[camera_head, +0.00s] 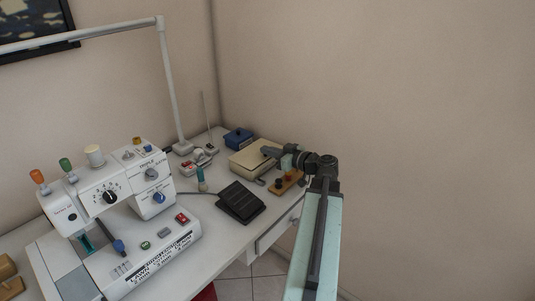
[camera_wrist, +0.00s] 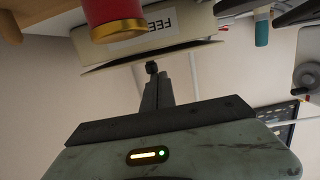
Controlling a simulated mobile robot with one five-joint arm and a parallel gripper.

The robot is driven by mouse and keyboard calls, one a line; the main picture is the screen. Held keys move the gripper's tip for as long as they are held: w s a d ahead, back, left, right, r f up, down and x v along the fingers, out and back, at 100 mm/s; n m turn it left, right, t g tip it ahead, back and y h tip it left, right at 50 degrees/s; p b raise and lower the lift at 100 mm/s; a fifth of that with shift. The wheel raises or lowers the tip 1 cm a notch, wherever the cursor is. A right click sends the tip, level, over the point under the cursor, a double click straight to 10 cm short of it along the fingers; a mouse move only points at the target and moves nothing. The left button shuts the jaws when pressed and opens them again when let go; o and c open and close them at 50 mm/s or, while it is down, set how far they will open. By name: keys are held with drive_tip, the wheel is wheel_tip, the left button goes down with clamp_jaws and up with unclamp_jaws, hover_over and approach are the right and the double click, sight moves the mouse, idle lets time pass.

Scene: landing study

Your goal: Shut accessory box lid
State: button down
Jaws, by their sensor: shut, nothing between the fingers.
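The cream accessory box (camera_head: 247,166) stands on the white table near the back right. Its lid (camera_head: 255,153) lies over the top and looks nearly flat in the head view. In the wrist view, which is upside down, the box (camera_wrist: 190,22) shows a label reading "FEE", partly hidden. The thin lid (camera_wrist: 185,54) there looks slightly tilted with a narrow dark gap against the box. My gripper (camera_head: 267,151) is shut and empty at the lid's right side. In the wrist view its tips (camera_wrist: 152,68) are close to the lid's edge; contact cannot be told.
A wooden board (camera_head: 288,183) with coloured knobs sits just in front of the box; a red, gold-rimmed cylinder (camera_wrist: 110,15) is close to the wrist camera. A blue box (camera_head: 238,136) is behind, a black pedal (camera_head: 241,201) in front, and a sewing machine (camera_head: 120,200) at left.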

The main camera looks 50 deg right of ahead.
drive_tip(key=shift+s+f, duration=0.15)
drive_tip(key=shift+f, duration=0.3)
drive_tip(key=shift+r, duration=0.2)
drive_tip(key=shift+s+d+r, duration=0.1)
drive_tip(key=shift+d, duration=0.05)
drive_tip(key=s, duration=0.8)
drive_tip(key=shift+s+r+p, duration=0.2)
drive_tip(key=shift+s+p, duration=0.1)
drive_tip(key=shift+s, duration=0.3)
drive_tip(key=shift+s, duration=0.1)
